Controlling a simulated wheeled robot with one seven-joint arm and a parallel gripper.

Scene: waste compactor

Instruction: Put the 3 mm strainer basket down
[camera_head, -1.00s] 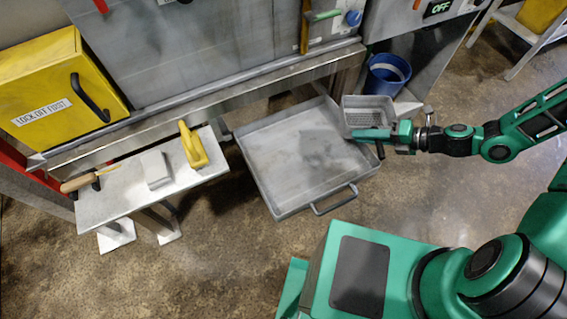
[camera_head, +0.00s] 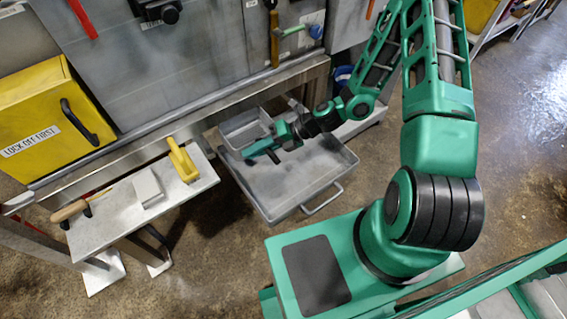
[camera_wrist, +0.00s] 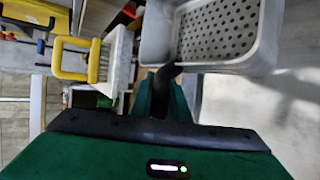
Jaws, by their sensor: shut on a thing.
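The strainer basket (camera_head: 242,128) is a grey metal box with a perforated bottom. It is over the back left part of a wide grey metal tray (camera_head: 318,197) in the head view. My gripper (camera_head: 262,149) is shut on the basket at its near side. In the wrist view the basket (camera_wrist: 222,35) fills the top right, its holes clearly visible and no contents seen on the part in view. I cannot tell whether the basket touches the tray. Part of the tray is hidden by my arm.
A bench (camera_head: 115,221) at the left holds a yellow-handled tool (camera_head: 183,162), a grey block (camera_head: 147,188) and a wooden-handled tool (camera_head: 70,210). A yellow lock-off box (camera_head: 40,115) is behind it. A blue bucket (camera_head: 342,74) is partly hidden behind my arm.

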